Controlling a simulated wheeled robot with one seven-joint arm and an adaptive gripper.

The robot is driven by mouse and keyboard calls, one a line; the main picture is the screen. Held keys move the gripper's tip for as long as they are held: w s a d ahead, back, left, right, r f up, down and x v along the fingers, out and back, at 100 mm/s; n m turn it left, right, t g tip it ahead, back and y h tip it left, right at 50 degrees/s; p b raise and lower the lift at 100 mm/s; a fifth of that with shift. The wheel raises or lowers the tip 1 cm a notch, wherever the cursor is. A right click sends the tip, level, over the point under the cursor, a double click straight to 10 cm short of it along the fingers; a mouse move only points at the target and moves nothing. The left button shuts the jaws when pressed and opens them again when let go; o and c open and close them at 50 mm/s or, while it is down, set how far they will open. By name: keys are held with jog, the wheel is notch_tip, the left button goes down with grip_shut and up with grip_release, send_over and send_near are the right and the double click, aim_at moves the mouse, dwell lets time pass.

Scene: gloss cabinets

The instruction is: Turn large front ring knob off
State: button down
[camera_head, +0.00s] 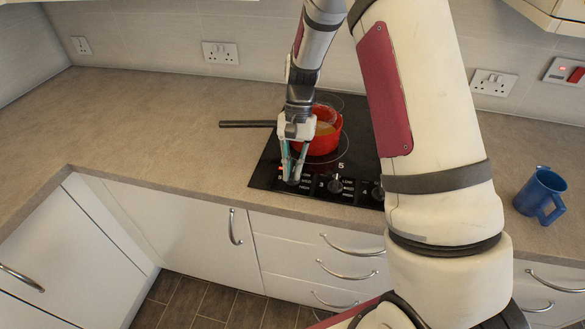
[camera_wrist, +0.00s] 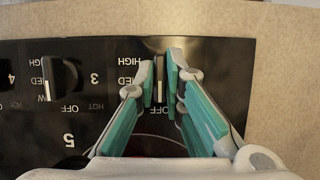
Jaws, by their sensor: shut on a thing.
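My gripper (camera_head: 291,178) points down at the left end of the hob's front control strip. In the wrist view, the two teal-sided fingers of my gripper (camera_wrist: 160,80) are shut on a narrow dark knob (camera_wrist: 159,78) with a light edge. The knob's bar runs up and down in that view, with an OFF print just below it. The fingers hide its sides, and in the head view they largely hide it. I cannot tell from the prints which ring it serves. The black hob (camera_head: 262,170) is set in the worktop.
A red pan (camera_head: 325,140) with a dark handle (camera_head: 246,124) pointing left stands on the hob close behind my gripper. Another knob (camera_head: 335,185) is to the right, also in the wrist view (camera_wrist: 47,76). A blue mug (camera_head: 541,195) stands at right. The left worktop (camera_head: 140,125) is clear.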

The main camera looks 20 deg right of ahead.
jog(key=shift+s+f, duration=0.1)
dwell(0.3)
jog(key=c, duration=1.7)
grip_release()
jog(key=shift+a, duration=0.1)
jog(key=v, duration=1.2)
